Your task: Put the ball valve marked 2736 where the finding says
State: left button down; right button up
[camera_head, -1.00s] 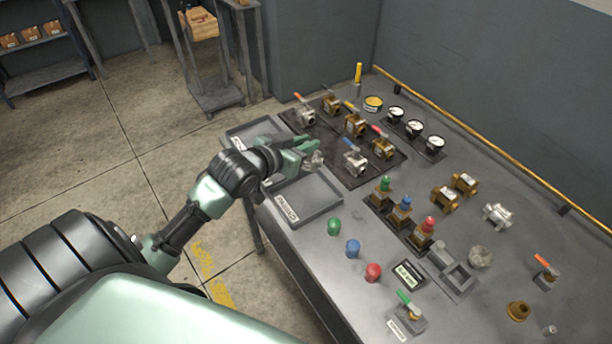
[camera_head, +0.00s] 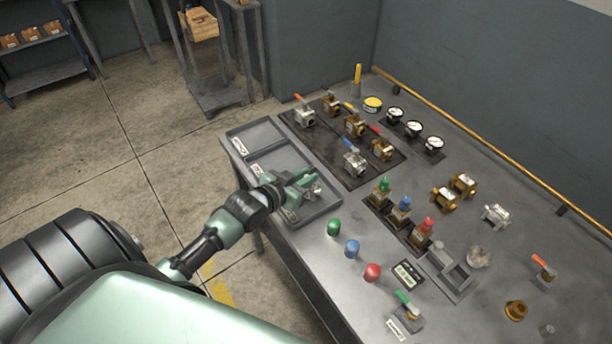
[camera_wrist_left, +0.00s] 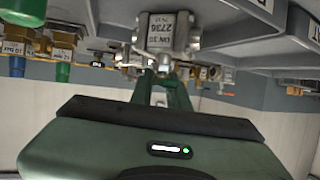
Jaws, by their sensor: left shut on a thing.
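My left gripper (camera_head: 306,181) is shut on a silver ball valve (camera_head: 314,188), held over the row of grey trays. In the left wrist view the valve (camera_wrist_left: 166,32) shows a white label reading 2736 between my left gripper's fingers (camera_wrist_left: 163,85). The far tray (camera_head: 262,130), middle tray (camera_head: 291,157) and near tray (camera_head: 322,208) line the table's left edge. The gripper is over the near tray, close to the middle one; I cannot tell its exact height. The near tray's label is hidden behind my arm. My right gripper is not in view.
A dark mat (camera_head: 326,150) holds several valves behind the trays. Gauges (camera_head: 414,129) stand farther back. Words on the display are too small to read.

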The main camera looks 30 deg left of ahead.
pick_arm(q)
jog(key=c, duration=1.4)
grip_release()
jog(key=shift+o, duration=0.2)
jog(key=b+v, duration=0.1)
jog(key=v, duration=0.9)
jog(key=shift+s+r, duration=0.15)
jog(key=shift+s, duration=0.2)
jog(key=shift+s+a+r, duration=0.1)
jog(key=shift+s+r, duration=0.25)
jog(key=shift+s, duration=0.2)
